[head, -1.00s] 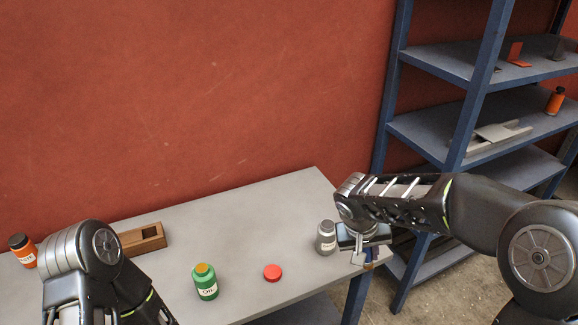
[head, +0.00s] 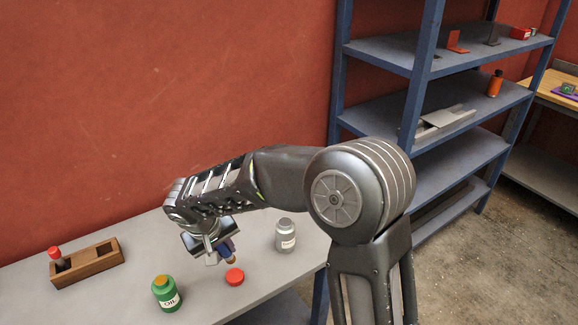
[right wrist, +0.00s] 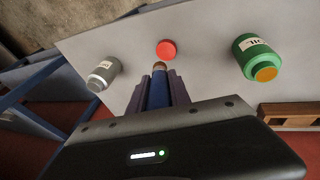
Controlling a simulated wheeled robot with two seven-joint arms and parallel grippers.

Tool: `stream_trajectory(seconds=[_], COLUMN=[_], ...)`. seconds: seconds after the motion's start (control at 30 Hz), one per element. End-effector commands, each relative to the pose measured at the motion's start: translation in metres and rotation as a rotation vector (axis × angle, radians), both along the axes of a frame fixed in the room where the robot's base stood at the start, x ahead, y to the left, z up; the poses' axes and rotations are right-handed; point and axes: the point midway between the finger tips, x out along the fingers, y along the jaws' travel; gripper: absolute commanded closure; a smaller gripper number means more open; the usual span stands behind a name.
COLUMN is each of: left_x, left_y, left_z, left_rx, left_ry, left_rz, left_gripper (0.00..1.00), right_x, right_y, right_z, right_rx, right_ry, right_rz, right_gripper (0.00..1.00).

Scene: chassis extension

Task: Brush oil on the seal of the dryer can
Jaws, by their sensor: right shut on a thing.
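My right gripper (head: 219,251) is shut on a small blue-handled brush (head: 231,254) with a brownish tip pointing down; the brush also shows in the right wrist view (right wrist: 158,92). A flat round red piece (head: 235,277) lies on the table by the brush tip; I cannot tell whether they touch. It shows just past the tip in the right wrist view (right wrist: 166,49). A green oil bottle (head: 167,293) with an orange-brown top stands to the left. A grey labelled can (head: 285,236) stands to the right. I cannot read its label. My left gripper is not in view.
A wooden holder (head: 93,265) with a red-topped item (head: 54,254) at one end sits at the table's left. A blue shelf rack (head: 424,60) stands right of the grey table (head: 140,265). Another wooden-topped table (head: 548,92) is farther right.

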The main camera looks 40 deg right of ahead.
Motion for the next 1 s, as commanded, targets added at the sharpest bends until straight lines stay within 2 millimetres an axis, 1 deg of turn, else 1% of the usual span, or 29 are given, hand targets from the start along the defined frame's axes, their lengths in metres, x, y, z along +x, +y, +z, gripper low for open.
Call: stream_trajectory(seconds=[0.07, 0.17, 0.27, 0.37, 0.4, 0.47, 0.5, 0.6, 0.7, 0.8, 0.9, 1.0], left_x=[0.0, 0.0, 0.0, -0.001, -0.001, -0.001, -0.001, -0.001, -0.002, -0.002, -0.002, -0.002], left_y=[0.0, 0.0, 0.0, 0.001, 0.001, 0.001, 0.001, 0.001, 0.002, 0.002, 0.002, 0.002], left_z=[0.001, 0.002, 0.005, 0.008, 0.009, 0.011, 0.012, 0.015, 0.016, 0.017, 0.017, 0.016], left_rx=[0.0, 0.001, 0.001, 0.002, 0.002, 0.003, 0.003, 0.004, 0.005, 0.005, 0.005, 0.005], left_ry=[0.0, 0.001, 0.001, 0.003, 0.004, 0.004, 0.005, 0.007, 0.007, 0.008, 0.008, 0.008], left_rz=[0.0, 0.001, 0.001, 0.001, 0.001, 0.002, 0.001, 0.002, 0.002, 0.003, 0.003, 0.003], left_gripper=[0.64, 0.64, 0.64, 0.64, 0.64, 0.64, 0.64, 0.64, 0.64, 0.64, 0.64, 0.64], right_x=[0.002, 0.007, 0.015, 0.023, 0.026, 0.028, 0.028, 0.027, 0.024, 0.021, 0.02, 0.02], right_y=[-0.003, -0.017, -0.043, -0.079, -0.096, -0.122, -0.139, -0.176, -0.203, -0.217, -0.221, -0.221], right_z=[0.002, 0.011, 0.026, 0.048, 0.059, 0.074, 0.085, 0.108, 0.126, 0.136, 0.139, 0.139], right_rx=[0.006, 0.027, 0.066, 0.115, 0.135, 0.164, 0.181, 0.217, 0.24, 0.251, 0.255, 0.255], right_ry=[-0.003, -0.014, -0.034, -0.066, -0.081, -0.107, -0.123, -0.164, -0.196, -0.213, -0.219, -0.219], right_rz=[-0.012, -0.057, -0.14, -0.25, -0.299, -0.368, -0.413, -0.507, -0.572, -0.607, -0.618, -0.618], right_gripper=[1.0, 1.0, 1.0, 1.0, 1.0, 1.0, 1.0, 1.0, 1.0, 1.0, 1.0, 1.0])
